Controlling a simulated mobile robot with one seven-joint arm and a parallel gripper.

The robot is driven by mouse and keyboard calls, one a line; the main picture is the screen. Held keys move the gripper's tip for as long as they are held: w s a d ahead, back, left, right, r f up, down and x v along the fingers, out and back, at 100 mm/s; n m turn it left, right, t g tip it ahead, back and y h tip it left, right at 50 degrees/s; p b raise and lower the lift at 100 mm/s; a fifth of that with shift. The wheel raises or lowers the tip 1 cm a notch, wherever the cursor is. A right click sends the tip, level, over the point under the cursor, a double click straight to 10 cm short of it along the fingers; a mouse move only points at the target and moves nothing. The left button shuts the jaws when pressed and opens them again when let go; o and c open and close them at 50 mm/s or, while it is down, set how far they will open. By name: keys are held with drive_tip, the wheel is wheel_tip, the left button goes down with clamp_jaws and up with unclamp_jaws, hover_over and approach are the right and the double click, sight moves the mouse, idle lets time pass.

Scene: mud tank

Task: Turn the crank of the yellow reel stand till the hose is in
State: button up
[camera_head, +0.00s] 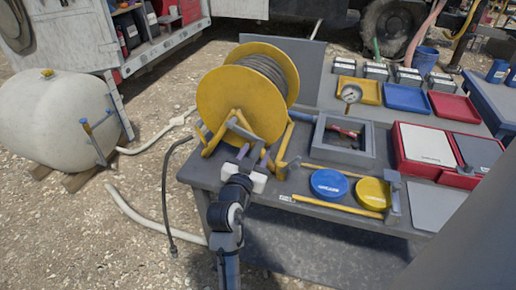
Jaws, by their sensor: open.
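The yellow reel stand (222,97) stands at the left end of the grey table, its large round flange facing me. Dark hose (268,68) is wound on its drum. A loose dark hose end (167,200) hangs down past the table's left edge to the ground. A grey crank arm (240,130) shows low on the front of the reel. My gripper (254,158) is open just in front of and below this crank, fingers pointing toward it. I cannot tell whether the fingers touch the crank or its handle.
Right of the reel on the table (290,215) are a grey open box (373,146), a gauge (351,93), a blue lid (329,184), a yellow lid (372,194) and red cases (425,150). A white tank (60,118) lies on the ground at left.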

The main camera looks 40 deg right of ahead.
drive_tip(key=shift+w+d, duration=0.1)
drive_tip(key=shift+d, duration=0.05)
clamp_jaws()
idle(0.4)
drive_tip(key=shift+f+b, duration=0.15)
drive_tip(key=shift+b, duration=0.2)
